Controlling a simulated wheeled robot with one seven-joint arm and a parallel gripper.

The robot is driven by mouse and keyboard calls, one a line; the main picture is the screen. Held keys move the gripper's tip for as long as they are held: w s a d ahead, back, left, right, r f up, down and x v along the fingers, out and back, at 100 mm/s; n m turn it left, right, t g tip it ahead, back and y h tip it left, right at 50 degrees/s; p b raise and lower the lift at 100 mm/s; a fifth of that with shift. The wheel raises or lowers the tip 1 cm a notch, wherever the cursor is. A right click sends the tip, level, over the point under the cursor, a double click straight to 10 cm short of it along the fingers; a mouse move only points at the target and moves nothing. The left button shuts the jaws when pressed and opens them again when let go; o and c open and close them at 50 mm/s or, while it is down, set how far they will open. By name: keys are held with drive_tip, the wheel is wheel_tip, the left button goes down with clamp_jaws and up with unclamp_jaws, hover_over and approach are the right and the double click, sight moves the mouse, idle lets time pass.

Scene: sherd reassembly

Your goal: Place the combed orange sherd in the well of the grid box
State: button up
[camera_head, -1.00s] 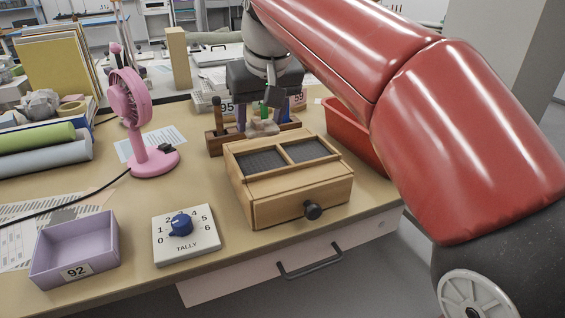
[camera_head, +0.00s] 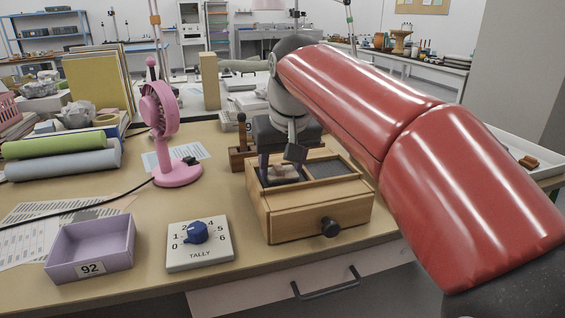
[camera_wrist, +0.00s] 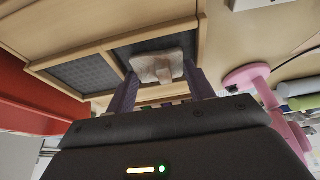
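The grid box (camera_head: 318,216) is a wooden box with a dark knob on its front and two wells with dark gridded floors in its top. My gripper (camera_head: 280,168) points down at the left well. The right well (camera_head: 332,166) looks empty. My gripper hides part of the left well.
A wooden tool rack (camera_head: 240,157) stands behind the box. A pink fan (camera_head: 175,150), a tally dial plate (camera_head: 199,246) and a lilac tray marked 92 (camera_head: 92,250) are to the left.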

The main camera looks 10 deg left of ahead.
drive_tip(key=shift+o, duration=0.9)
drive_tip(key=shift+r, duration=0.3)
drive_tip(key=p+v, duration=0.3)
drive_tip(key=v, duration=0.9)
drive_tip(key=s+d+f+m, duration=0.1)
drive_tip(key=d+f, duration=0.2)
drive_tip(key=d, duration=0.6)
drive_tip(key=s+d+f+m+t+h, duration=0.1)
drive_tip(key=s+d+f+m, duration=0.1)
drive_tip(key=s+d+f, duration=0.5)
drive_tip(key=s+d+f+m+t+h, duration=0.1)
drive_tip(key=s+d+f+m, duration=0.2)
drive_tip(key=s+d+f, duration=0.5)
drive_tip(key=d+f, duration=0.3)
drive_tip(key=f, duration=0.4)
drive_tip(key=shift+s, duration=0.2)
